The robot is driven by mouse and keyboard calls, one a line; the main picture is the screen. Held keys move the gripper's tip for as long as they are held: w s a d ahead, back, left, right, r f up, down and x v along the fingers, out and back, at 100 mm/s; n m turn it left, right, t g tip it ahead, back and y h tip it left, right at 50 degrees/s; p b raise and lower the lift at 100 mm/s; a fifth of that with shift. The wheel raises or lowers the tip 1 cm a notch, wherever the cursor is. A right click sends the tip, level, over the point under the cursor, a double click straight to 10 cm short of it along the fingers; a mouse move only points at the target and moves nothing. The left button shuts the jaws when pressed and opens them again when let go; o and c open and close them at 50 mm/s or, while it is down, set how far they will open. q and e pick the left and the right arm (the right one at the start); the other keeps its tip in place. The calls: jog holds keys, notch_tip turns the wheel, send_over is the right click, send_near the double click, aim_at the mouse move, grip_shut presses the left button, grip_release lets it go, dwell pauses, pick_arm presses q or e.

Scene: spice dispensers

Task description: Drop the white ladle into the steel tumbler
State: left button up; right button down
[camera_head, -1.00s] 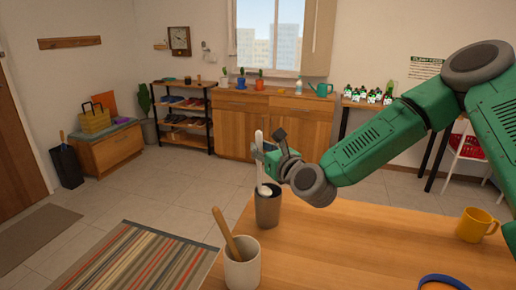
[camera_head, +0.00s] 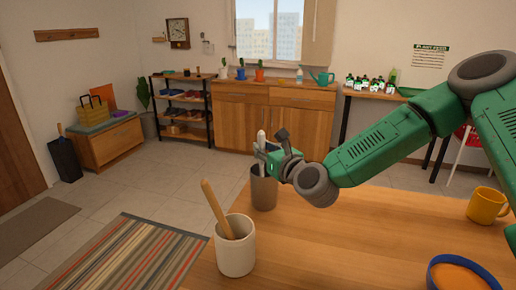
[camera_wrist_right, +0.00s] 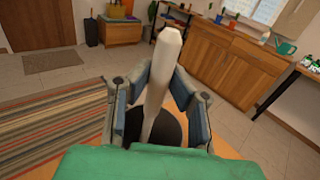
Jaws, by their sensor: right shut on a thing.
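The white ladle (camera_head: 261,136) is upright in my right gripper (camera_head: 268,158), its handle tip sticking up above the fingers. In the right wrist view, the ladle's pale handle (camera_wrist_right: 160,75) stands between the two fingers (camera_wrist_right: 160,105). The steel tumbler (camera_head: 264,192) stands near the table's far left edge, directly below the gripper. Its dark opening (camera_wrist_right: 172,128) shows behind and around the handle's lower part in the wrist view. The ladle's bowl is hidden, and the lower end appears to be inside the tumbler. My left gripper is out of view.
A cream crock (camera_head: 236,252) with a wooden-handled utensil (camera_head: 216,208) stands nearer on the table (camera_head: 340,235). A yellow mug (camera_head: 487,206) and a blue-rimmed bowl (camera_head: 433,272) are at the right. The table's middle is clear.

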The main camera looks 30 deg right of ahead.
jog(key=shift+d, duration=0.25)
jog(key=c, duration=1.4)
grip_release()
jog(key=shift+a, duration=0.35)
jog(key=s, duration=0.4)
jog(key=shift+s, duration=0.2)
jog(key=s, duration=0.1)
jog(key=s+a, duration=0.2)
jog(key=shift+s+a+r, duration=0.1)
jog(key=shift+s+r, duration=0.2)
